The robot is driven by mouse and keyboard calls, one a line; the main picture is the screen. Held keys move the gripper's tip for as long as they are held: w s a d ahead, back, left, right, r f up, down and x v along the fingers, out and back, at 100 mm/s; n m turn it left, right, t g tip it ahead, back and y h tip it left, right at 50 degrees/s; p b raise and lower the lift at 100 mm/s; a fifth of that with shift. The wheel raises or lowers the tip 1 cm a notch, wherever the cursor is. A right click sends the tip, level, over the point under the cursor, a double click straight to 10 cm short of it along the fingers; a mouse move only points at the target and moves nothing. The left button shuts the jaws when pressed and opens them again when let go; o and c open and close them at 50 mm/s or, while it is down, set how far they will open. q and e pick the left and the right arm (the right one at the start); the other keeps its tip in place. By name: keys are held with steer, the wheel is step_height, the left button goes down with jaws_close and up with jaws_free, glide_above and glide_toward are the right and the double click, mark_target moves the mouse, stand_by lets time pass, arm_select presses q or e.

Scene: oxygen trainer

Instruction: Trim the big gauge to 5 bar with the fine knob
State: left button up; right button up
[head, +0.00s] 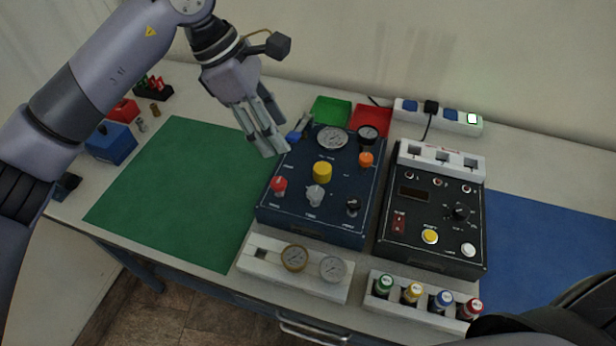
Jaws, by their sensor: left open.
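The blue trainer panel (325,225) stands on the table in the middle of the head view. The big gauge (332,138) is at its back edge; its needle and reading are too small to tell. Several knobs sit on the panel: yellow (322,172), red (279,185), pale grey (315,195), black (352,206) and orange (366,159). The labels are too small to tell which is the fine knob. My left gripper (269,143) is open and empty, pointing down above the panel's back left corner, apart from the knobs.
A black control box (430,218) stands close on the right. A white rack with two gauges (325,288) and a bottle rack (400,307) lie in front. The green mat (175,190) is clear.

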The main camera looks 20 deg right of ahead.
mark_target(314, 192)
arm_select(q)
steer(key=p+x, duration=0.1)
steer(key=x, duration=0.4)
steer(key=p+x, duration=0.2)
steer(key=x, duration=0.3)
steer(key=p+x, duration=0.1)
steer(key=x, duration=0.4)
steer(key=shift+s+a+f, duration=0.1)
steer(key=shift+f, duration=0.3)
steer(key=shift+f+p, duration=0.35)
steer(key=shift+f, duration=0.3)
steer(key=shift+c, duration=0.4)
steer(key=c, duration=1.1)
